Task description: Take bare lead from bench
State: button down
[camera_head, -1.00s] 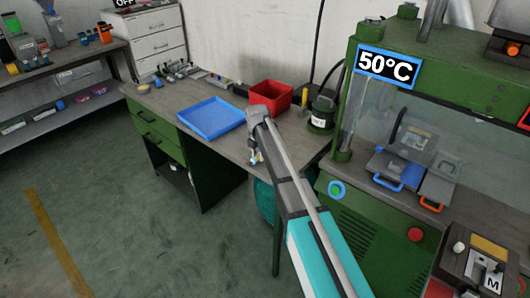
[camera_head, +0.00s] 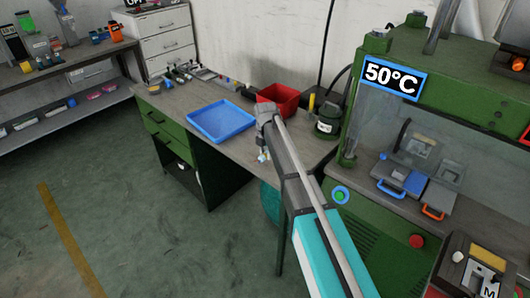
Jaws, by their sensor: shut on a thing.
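The bench (camera_head: 185,98) has a grey-brown top and green drawers. My arm reaches from the lower right to the bench's front edge. My gripper (camera_head: 262,157) points down there, small in the view, just right of the blue tray. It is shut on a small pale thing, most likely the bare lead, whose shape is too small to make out. I cannot tell whether that thing touches the bench or hangs in front of its edge. No other bare lead can be made out.
An empty-looking blue tray (camera_head: 221,121) and a red bin (camera_head: 283,99) stand on the bench. Small tools (camera_head: 182,73) lie along its back. A green press with a 50°C sign (camera_head: 392,78) stands at the right. The floor (camera_head: 110,190) at the left is clear.

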jog(key=s+d+r+p, duration=0.5)
jog(key=s+r+p, duration=0.2)
jog(key=s, duration=0.4)
jog(key=shift+s+d+r+p, duration=0.15)
jog(key=shift+s+r+p, duration=0.25)
jog(key=shift+r, duration=0.5)
